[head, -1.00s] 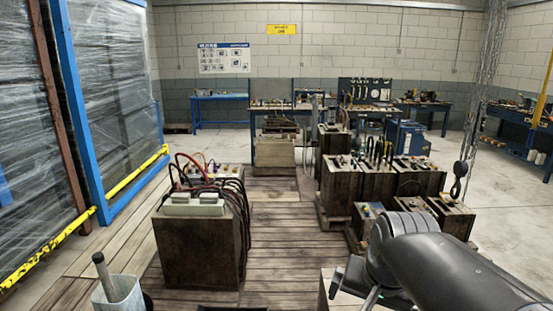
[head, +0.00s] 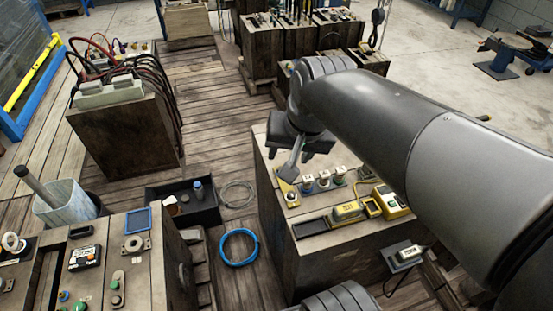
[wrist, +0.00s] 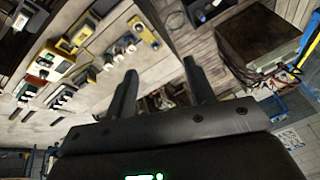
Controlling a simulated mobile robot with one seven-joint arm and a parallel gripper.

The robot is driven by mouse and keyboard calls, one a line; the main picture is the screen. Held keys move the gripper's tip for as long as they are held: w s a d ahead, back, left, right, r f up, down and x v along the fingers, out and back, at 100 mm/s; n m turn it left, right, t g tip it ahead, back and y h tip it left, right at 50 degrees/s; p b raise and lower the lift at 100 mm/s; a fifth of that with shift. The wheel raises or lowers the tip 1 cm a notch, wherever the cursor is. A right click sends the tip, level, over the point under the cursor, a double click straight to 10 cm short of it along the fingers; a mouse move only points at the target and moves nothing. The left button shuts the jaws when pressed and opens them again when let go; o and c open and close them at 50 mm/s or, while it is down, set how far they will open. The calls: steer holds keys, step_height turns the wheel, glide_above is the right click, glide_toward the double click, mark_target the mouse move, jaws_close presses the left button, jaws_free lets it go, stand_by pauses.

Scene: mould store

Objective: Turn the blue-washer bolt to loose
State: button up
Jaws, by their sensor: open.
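My gripper (head: 291,166) hangs over the near left corner of a wooden-sided block with a pale top (head: 268,205), above its fittings. In the wrist view my gripper (wrist: 160,70) has its two fingers spread, with nothing between them. A row of small bolt-like fittings with white tags (head: 324,179) stands on the block top, just right of the fingers. The row also shows in the wrist view (wrist: 119,50), left of the fingers. There seems to be bluish colour at the row's base, but I cannot tell which fitting has the blue washer. No contact shows.
A yellow plate (head: 286,188) with a round knob lies beside the row. A yellow labelled device (head: 348,211) and a yellow box (head: 388,202) sit nearby on the top. A black open bin (head: 182,218), a blue hose coil (head: 238,262) and another fitted block (head: 146,282) stand left.

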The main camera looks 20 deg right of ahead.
steer(key=w+f+m, duration=0.1)
steer(key=w+m, duration=0.1)
steer(key=w+f+m+g, duration=0.1)
steer(key=w+m, duration=0.1)
steer(key=w, duration=0.1)
steer(key=w+d+f+m+g, duration=0.1)
steer(key=w+m, duration=0.1)
steer(key=w, duration=0.1)
steer(key=shift+w, duration=0.2)
steer(key=m+g+h, duration=0.4)
steer(key=m+g, duration=0.1)
steer(key=m, duration=1.2)
glide_above(279, 168)
steer(key=w+a, duration=0.3)
step_height(279, 168, down, 21)
steer(key=x, duration=1)
steer(key=shift+s+d, duration=0.25)
steer(key=shift+s, duration=0.1)
steer(key=c, duration=1)
